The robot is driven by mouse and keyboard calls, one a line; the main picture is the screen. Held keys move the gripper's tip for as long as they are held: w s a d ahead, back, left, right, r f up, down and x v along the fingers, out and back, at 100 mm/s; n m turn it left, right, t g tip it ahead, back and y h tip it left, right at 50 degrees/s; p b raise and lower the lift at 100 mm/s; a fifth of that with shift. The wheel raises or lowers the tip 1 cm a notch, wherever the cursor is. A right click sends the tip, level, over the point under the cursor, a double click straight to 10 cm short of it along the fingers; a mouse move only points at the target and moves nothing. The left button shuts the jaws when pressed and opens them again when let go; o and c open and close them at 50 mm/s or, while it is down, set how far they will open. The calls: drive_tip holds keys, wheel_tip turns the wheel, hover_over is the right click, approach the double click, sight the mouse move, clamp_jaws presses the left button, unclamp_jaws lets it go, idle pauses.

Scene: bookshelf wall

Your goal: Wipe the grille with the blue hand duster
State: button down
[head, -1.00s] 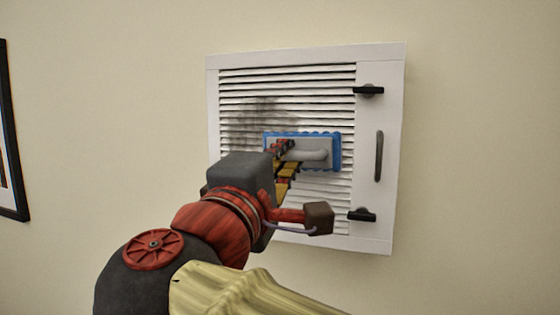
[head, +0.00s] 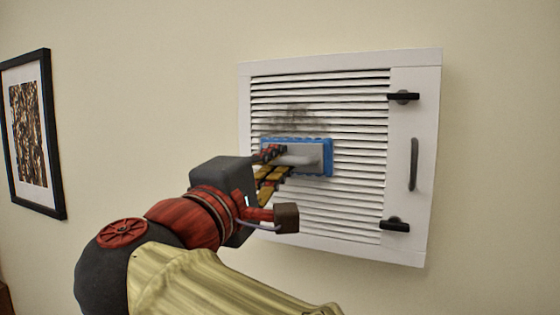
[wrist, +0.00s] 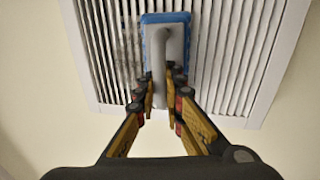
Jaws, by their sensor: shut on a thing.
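The white slatted grille (head: 345,205) is set in a white frame on the wall. A dark grey smudge (head: 292,117) marks its slats above the duster; grey marks also show left of the duster in the wrist view (wrist: 126,50). The blue hand duster (head: 322,158) has a grey back and handle. It lies flat against the left-middle slats and appears to touch them. My gripper (head: 270,165) is shut on the duster's handle, with both fingers around it in the wrist view (wrist: 162,88). The duster hides the slats behind it.
On the grille's right frame are two black latches (head: 403,97) (head: 395,224) and a dark upright handle (head: 413,165). A black-framed picture (head: 30,135) hangs on the wall at left. The wall between picture and grille is bare.

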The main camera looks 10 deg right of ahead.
sight(317, 143)
drive_tip(key=shift+w+a+r+p, duration=1.5)
drive_tip(key=shift+w+a, duration=1.15)
drive_tip(key=shift+a, duration=0.75)
drive_tip(key=shift+s+d+b, duration=1.4)
drive_tip(key=shift+s+d, duration=0.15)
drive_tip(key=shift+d, duration=0.45)
drive_tip(key=shift+s+d+b, duration=1.35)
drive_tip(key=shift+s+d, duration=0.2)
drive_tip(key=shift+d, duration=0.45)
drive_tip(key=shift+s+d+b, duration=1.4)
drive_tip(key=shift+s+d, duration=0.15)
drive_tip(key=shift+d, duration=0.45)
drive_tip(key=w+a+r+p, duration=0.3)
drive_tip(key=w+a+p, duration=0.2)
drive_tip(key=w+a, duration=0.4)
drive_tip(key=shift+w+a, duration=0.2)
drive_tip(key=shift+a, duration=1.35)
